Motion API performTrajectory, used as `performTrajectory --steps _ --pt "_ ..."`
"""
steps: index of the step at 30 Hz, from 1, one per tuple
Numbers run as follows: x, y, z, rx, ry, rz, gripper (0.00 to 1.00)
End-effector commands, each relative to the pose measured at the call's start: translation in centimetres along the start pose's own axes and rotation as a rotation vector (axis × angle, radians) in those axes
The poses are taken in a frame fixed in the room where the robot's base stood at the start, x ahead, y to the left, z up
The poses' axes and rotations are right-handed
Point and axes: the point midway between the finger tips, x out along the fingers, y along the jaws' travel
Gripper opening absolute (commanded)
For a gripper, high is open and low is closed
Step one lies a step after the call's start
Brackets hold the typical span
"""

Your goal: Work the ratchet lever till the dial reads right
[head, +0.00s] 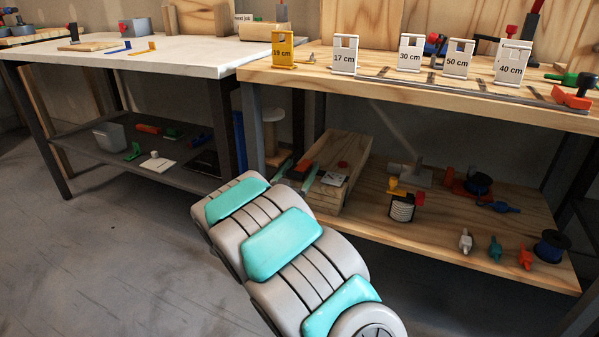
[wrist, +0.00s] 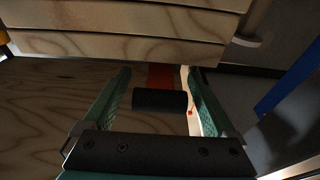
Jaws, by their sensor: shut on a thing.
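In the wrist view, the teal fingers of my gripper (wrist: 158,84) are on either side of a black cylindrical grip (wrist: 160,101). The grip sits at the end of a red lever (wrist: 160,76), and my gripper is shut on it. In the head view, my gripper (head: 298,180) is low beside the wooden shelf under the right bench, and my arm hides part of it. I cannot make out a dial reading in either view.
Cards marked in cm, such as the yellow one (head: 283,50) and a white one (head: 344,55), stand on the right bench (head: 400,78). The lower shelf (head: 440,225) holds spools and small parts. A white-topped bench (head: 150,53) stands left. The floor (head: 80,260) at left is clear.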

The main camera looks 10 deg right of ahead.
Motion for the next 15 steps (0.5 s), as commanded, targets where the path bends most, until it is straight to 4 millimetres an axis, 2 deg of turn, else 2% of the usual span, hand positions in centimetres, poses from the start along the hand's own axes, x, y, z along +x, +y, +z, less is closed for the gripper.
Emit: performTrajectory --steps 8,9,11,15 --pt "-0.02 -0.05 -0.05 0.000 0.001 -0.002 0.00" --pt "-0.02 -0.05 -0.04 0.000 0.001 -0.002 0.95" --pt "-0.02 -0.04 -0.02 0.000 0.000 -0.001 1.00" --pt "-0.01 -0.01 0.01 -0.001 -0.001 -0.001 1.00"
